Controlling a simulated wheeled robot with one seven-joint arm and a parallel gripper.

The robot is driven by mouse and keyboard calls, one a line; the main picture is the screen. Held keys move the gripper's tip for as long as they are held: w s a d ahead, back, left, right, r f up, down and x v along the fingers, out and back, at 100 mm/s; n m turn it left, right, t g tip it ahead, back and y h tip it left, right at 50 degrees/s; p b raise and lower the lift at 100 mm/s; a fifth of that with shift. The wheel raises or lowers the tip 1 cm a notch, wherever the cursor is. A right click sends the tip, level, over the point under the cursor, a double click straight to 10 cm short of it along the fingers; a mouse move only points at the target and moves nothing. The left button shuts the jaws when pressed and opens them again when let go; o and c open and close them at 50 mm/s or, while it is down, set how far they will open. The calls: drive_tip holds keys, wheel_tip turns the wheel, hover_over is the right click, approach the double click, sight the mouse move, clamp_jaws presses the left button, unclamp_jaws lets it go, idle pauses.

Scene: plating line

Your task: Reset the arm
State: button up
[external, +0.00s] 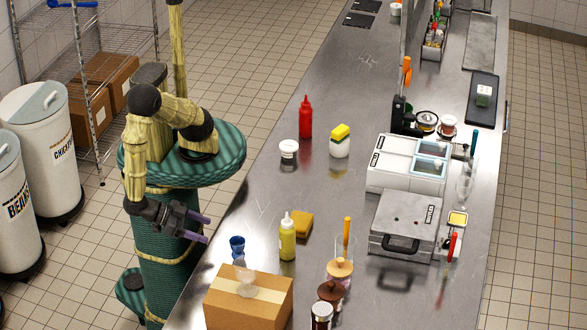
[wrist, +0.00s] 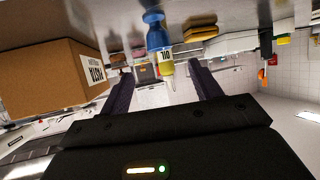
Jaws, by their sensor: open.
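My gripper (external: 198,229) hangs beside the table's left edge, close to my column, with its two purple fingers spread apart and nothing between them. In the wrist view my gripper (wrist: 160,92) shows both dark fingers apart. The picture there is turned upside down. My arm is folded down in front of my green column. A blue cup (external: 237,247) and a yellow bottle (external: 287,238) stand on the table past the fingertips, apart from them. In the wrist view the blue cup (wrist: 155,35) appears in line with the yellow bottle (wrist: 166,68).
A cardboard box (external: 250,305) stands at the table's (external: 235,205) near end; it also fills the left of the wrist view (wrist: 45,80). A sponge (external: 302,224), a red bottle (external: 305,118) and a grey press (external: 405,225) stand further in. White bins (external: 40,125) and a wire shelf (external: 115,25) are left.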

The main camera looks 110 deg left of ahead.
drive_tip(key=w+a+n+y+p, duration=0.2)
drive_tip(key=a+n, duration=0.2)
drive_tip(key=a, duration=0.1)
drive_tip(key=w+d+r+m+g+h, duration=0.1)
drive_tip(key=w+d+m+h, duration=0.35)
drive_tip(key=w, duration=0.55)
drive_tip(key=w+d+r+m+g+h, duration=0.1)
drive_tip(key=w+d+m+h, duration=0.3)
drive_tip(key=w, duration=0.5)
drive_tip(key=w+a+r+m+g, duration=0.1)
drive_tip(key=w+a+r+m, duration=0.15)
drive_tip(key=w, duration=0.25)
drive_tip(key=w+a+r+m+g, duration=0.1)
drive_tip(key=w+a+m, duration=0.1)
drive_tip(key=w+a, duration=0.15)
drive_tip(key=s+a+r+n+g, duration=0.1)
drive_tip(key=a, duration=0.7)
drive_tip(key=s+a+r+n+g, duration=0.1)
drive_tip(key=s+a+g, duration=0.1)
drive_tip(key=a, duration=0.6)
drive_tip(key=s+a+n+g+y+b, duration=0.2)
drive_tip(key=s+a+n+g+y, duration=0.15)
drive_tip(key=s+a, duration=0.95)
wheel_tip(320, 180, up, 15)
drive_tip(key=w+a+p, duration=0.1)
drive_tip(key=p, duration=1.4)
drive_tip(key=shift+t+h, duration=0.4)
drive_tip(key=shift+t, duration=0.05)
